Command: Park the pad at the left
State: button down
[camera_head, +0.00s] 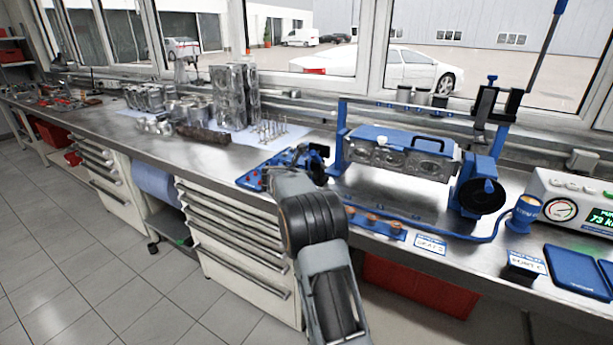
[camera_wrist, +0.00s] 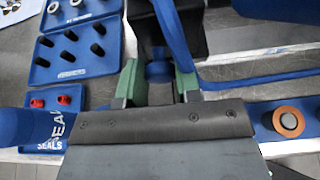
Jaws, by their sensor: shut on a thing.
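My gripper (camera_wrist: 159,85) has green-lined fingers shut on a blue, knob-like piece (camera_wrist: 158,68), which appears to be the pad's grip. The pad's underside is hidden by my gripper, so I cannot tell whether it touches the bench. In the head view my arm hides the fingers and most of what they hold, just left of the blue engine stand (camera_head: 339,140). A blue hose (camera_head: 480,238) runs along the bench from the right towards my gripper. It also shows in the wrist view (camera_wrist: 250,70).
A cylinder head (camera_head: 405,161) under a blue cover sits in the stand. Blue trays with black pegs (camera_wrist: 72,52) and red seals (camera_wrist: 50,103) lie left of my gripper. A tray with orange rings (camera_wrist: 289,121) lies right. The pump gauge box (camera_head: 570,200) stands far right.

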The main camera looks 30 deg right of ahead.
jog(key=shift+w+r, duration=0.1)
jog(key=shift+r, duration=0.1)
jog(key=c, duration=0.8)
grip_release()
jog(key=shift+w+a+f, duration=0.1)
jog(key=shift+f, duration=0.05)
jog(key=shift+a, duration=0.1)
jog(key=b+v, duration=0.1)
jog(key=v, duration=1.2)
jog(key=shift+s+a, duration=0.2)
jog(key=shift+s, duration=0.05)
